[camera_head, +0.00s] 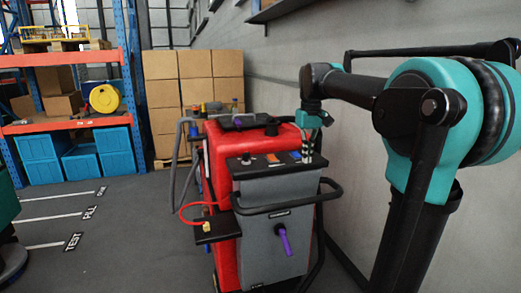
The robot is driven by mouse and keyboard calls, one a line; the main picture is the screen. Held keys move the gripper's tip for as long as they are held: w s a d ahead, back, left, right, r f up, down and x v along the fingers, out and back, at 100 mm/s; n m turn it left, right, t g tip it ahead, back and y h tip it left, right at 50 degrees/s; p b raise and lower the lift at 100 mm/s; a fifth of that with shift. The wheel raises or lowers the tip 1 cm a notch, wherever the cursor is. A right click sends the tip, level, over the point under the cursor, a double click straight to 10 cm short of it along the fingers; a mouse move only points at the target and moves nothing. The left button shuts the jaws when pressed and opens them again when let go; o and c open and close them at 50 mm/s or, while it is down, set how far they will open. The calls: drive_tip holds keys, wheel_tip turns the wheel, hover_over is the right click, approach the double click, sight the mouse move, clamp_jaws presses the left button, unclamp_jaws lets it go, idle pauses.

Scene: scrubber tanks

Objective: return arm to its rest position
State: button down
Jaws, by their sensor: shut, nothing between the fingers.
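My teal and black arm rises at the right of the head view and reaches left over the red and grey scrubber machine (275,228). My gripper (308,158) hangs down from the arm's end, with its fingers shut and empty. Its tips are over or beside the right part of the machine's black top panel (262,165). I cannot tell whether they touch it. An orange item and small knobs sit on the panel to the left of the gripper. A purple handle (284,240) hangs on the machine's grey front.
A black bar handle (285,207) runs across the machine's front. A grey wall (350,185) stands close behind the arm. Stacked cardboard boxes (192,80) stand at the back. A shelf rack (65,60) with blue bins (80,160) is at left.

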drive_tip(key=s+d+f+m+t, duration=0.1)
drive_tip(key=s+d+f+t, duration=0.1)
drive_tip(key=s+f, duration=0.8)
drive_tip(key=s+d+f+m+t, duration=0.1)
drive_tip(key=s+f+m, duration=0.1)
drive_tip(key=s+f, duration=0.9)
wheel_tip(320, 180, down, 10)
drive_tip(key=shift+d+r+t, duration=0.1)
drive_tip(key=shift+d+t, duration=0.25)
drive_tip(key=shift+t, duration=0.05)
drive_tip(key=shift+s, duration=0.1)
